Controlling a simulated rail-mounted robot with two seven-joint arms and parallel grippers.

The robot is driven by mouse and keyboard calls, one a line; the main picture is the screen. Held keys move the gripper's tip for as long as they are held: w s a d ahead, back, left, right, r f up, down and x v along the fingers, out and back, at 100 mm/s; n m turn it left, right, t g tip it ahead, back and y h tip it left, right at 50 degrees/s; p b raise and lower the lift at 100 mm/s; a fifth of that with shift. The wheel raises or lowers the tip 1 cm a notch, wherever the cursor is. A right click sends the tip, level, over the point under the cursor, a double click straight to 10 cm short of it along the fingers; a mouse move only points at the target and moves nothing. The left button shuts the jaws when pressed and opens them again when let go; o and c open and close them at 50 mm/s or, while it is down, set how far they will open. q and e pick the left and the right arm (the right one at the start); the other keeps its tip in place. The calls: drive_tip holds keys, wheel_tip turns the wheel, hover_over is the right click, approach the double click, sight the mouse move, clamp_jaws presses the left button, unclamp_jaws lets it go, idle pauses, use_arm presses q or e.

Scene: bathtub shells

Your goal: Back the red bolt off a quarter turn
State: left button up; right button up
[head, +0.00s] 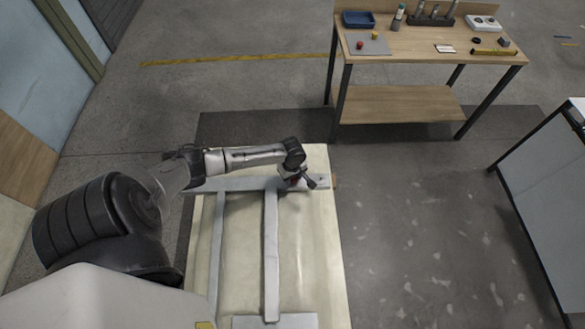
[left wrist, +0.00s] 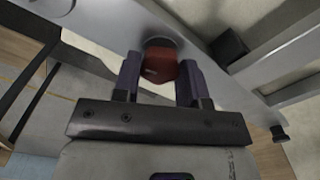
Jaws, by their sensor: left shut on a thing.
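The red bolt (left wrist: 161,64) sits in the grey metal bar of the frame and shows close up in the left wrist view. My left gripper (left wrist: 159,72) has one dark finger on each side of the bolt's head and is shut on it. In the head view my left gripper (head: 293,180) reaches down at the right end of the far crossbar (head: 234,184); there the bolt is mostly hidden. My right gripper is in neither view.
The grey frame lies over a cream bathtub shell (head: 318,235). A dark block (left wrist: 230,45) stands on the frame near the bolt. A wooden workbench (head: 420,62) with small items stands at the back right. The floor right of the shell is clear.

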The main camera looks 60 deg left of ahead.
use_arm(q)
drive_tip(key=n+p, duration=0.1)
drive_tip(key=p, duration=0.1)
drive_tip(key=n+p, duration=0.2)
drive_tip(key=p, duration=0.1)
drive_tip(key=n+p, duration=0.2)
drive_tip(key=p, duration=0.1)
drive_tip(key=shift+d+r, duration=0.15)
drive_tip(key=shift+r, duration=0.15)
drive_tip(key=n+p, duration=0.2)
drive_tip(key=n, duration=0.1)
drive_tip(key=n+p, duration=0.2)
drive_tip(key=n, duration=0.1)
drive_tip(key=shift+f+n, duration=0.15)
drive_tip(key=shift+n, duration=0.15)
drive_tip(key=shift+n+p, duration=0.4)
drive_tip(key=shift+n, duration=1.2)
drive_tip(key=shift+f+n, duration=0.1)
drive_tip(key=shift+n, duration=0.2)
drive_tip(key=o, duration=0.9)
drive_tip(key=shift+o, duration=0.2)
